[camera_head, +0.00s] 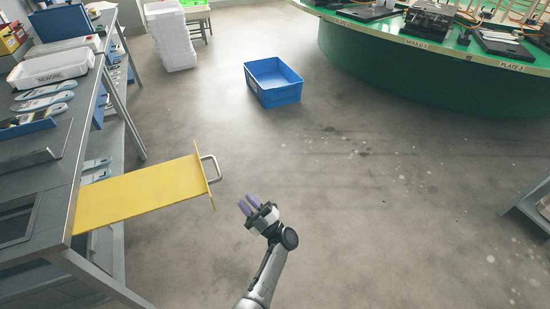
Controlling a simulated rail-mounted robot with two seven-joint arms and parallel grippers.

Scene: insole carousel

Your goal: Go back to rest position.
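My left gripper (246,204) is over the bare floor, just right of the yellow pull-out board. My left arm reaches up from the bottom edge of the view. My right gripper is not in view.
The yellow board (140,195) with a metal handle (211,168) sticks out from the grey workbench (50,185) at left. The bench carries insoles and a white bin (50,70). A blue crate (272,82) sits on the floor. A green carousel (430,75) stands at upper right. The middle floor is clear.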

